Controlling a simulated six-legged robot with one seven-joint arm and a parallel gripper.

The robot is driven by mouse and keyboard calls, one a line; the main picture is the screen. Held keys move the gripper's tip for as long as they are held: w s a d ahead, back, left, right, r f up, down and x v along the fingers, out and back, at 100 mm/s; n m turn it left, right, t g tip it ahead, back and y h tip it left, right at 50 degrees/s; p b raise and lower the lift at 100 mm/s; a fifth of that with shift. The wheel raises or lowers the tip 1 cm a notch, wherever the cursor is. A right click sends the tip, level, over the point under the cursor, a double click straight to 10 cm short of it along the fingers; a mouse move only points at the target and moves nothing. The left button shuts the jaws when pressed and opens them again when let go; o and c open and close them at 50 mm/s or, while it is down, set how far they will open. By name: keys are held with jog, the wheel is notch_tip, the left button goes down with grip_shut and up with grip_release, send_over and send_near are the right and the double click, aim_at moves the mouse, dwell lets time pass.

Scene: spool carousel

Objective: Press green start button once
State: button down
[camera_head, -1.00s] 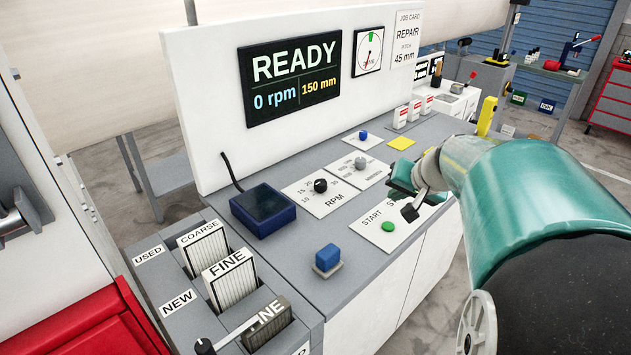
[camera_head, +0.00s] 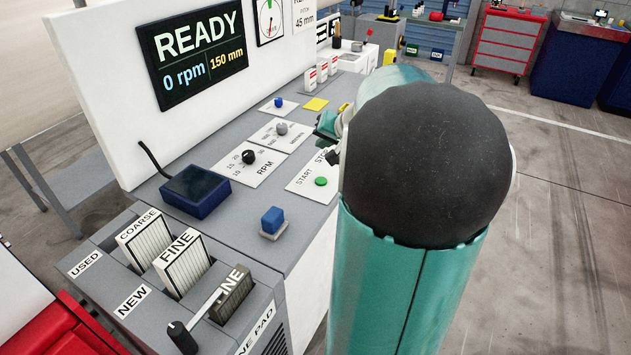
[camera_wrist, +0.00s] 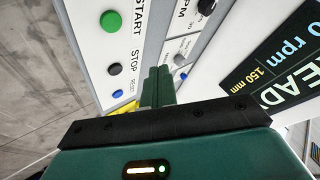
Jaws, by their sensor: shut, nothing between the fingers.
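The green start button (camera_head: 320,181) sits on a white panel (camera_head: 301,187) marked START at the near right of the grey console. It also shows in the wrist view (camera_wrist: 111,22), at the upper left, with the dark STOP button (camera_wrist: 115,68) and blue RESET button (camera_wrist: 117,94) below it. My gripper (camera_wrist: 158,72) is shut and empty, its fingers to the right of the STOP button in the picture. In the head view my gripper (camera_head: 328,126) shows beyond the start button, partly hidden by my arm. It is apart from the start button.
The upright display (camera_head: 190,50) reads READY, 0 rpm. Floor to the right is open.

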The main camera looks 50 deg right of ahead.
aim_at(324, 182)
jog(key=shift+f, duration=4.45)
jog(key=shift+f, duration=0.1)
jog(key=shift+f, duration=0.3)
jog(key=shift+f, duration=0.4)
jog(key=shift+r, duration=0.85)
